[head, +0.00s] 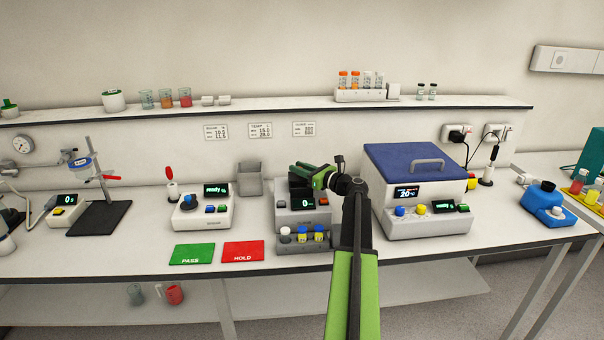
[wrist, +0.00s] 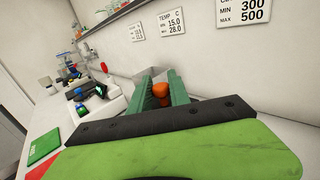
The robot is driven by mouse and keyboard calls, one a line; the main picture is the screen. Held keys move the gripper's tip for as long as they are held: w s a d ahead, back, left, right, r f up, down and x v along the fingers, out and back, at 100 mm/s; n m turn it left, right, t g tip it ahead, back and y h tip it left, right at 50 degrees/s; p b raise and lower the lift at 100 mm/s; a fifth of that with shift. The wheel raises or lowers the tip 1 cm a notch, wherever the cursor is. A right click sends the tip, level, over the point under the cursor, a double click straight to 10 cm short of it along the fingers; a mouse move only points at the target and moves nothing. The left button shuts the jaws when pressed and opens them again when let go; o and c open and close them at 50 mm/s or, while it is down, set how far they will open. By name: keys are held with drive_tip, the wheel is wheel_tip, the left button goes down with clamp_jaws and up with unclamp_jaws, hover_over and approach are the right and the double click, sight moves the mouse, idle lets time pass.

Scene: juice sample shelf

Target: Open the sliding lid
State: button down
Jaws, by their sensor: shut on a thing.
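A grey instrument (head: 287,220) with a small display and a dark top part (head: 299,193) stands mid-bench; this dark part looks like the sliding lid. My gripper (head: 297,169) is over that dark top, coming from the right. In the wrist view my gripper (wrist: 161,84) has its two green fingers shut on a small orange piece (wrist: 161,90), which looks like a knob. The arm's green shell hides what is beneath it, so I cannot tell how the orange piece joins the lid.
A grey bin (head: 249,180) stands behind and left of the instrument. A bath with a blue lid (head: 395,157) stands close on the right. Vials with yellow labels (head: 302,234) sit in front. Green PASS (head: 192,254) and red HOLD (head: 243,251) mats lie at front left.

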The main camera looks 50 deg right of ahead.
drive_tip(key=w+d, duration=0.2)
drive_tip(key=w, duration=0.1)
drive_tip(key=shift+d, duration=0.35)
drive_tip(key=c, duration=1.2)
unclamp_jaws()
drive_tip(key=shift+c, duration=0.2)
drive_tip(key=s+d, duration=0.1)
drive_tip(key=s, duration=1.6)
drive_tip(key=shift+s+d, duration=0.15)
drive_tip(key=shift+s, duration=0.05)
drive_tip(key=shift+w, duration=0.1)
